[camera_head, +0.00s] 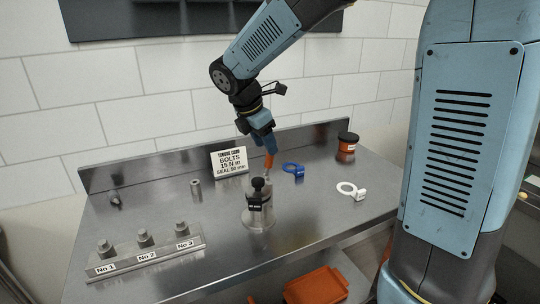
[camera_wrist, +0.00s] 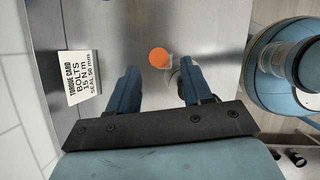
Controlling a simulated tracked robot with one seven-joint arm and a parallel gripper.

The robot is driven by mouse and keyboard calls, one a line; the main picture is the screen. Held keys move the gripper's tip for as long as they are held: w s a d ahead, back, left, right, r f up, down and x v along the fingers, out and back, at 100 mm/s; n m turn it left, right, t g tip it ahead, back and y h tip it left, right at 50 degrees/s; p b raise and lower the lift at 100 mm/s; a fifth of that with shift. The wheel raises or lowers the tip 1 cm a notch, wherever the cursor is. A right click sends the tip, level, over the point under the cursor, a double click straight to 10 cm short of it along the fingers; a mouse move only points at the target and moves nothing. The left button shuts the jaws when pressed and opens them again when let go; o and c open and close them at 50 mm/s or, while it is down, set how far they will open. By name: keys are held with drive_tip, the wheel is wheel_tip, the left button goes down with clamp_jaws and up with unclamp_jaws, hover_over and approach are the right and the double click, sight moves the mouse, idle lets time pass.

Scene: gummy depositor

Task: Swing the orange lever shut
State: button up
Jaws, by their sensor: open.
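The orange lever (camera_head: 269,162) stands roughly upright behind the metal fixture with a black knob (camera_head: 258,188), on the steel table. In the wrist view its orange end (camera_wrist: 159,57) looks like a round disc. My gripper (camera_head: 267,148) points down directly above the lever. In the wrist view my gripper (camera_wrist: 159,68) has its two blue fingers apart, with the orange end between and just beyond the tips. It holds nothing, and I cannot tell whether a finger touches the lever. The lever's lower part is partly hidden by the fixture.
A torque card (camera_head: 229,162) stands behind left. A blue ring (camera_head: 293,169), a white ring (camera_head: 351,190) and a dark jar with an orange band (camera_head: 347,146) lie to the right. A numbered bolt rack (camera_head: 150,255) sits front left. An orange bin (camera_head: 316,286) is below the front edge.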

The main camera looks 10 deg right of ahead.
sight(269, 164)
drive_tip(key=shift+x, duration=2.6)
clamp_jaws()
drive_tip(key=shift+a, duration=0.1)
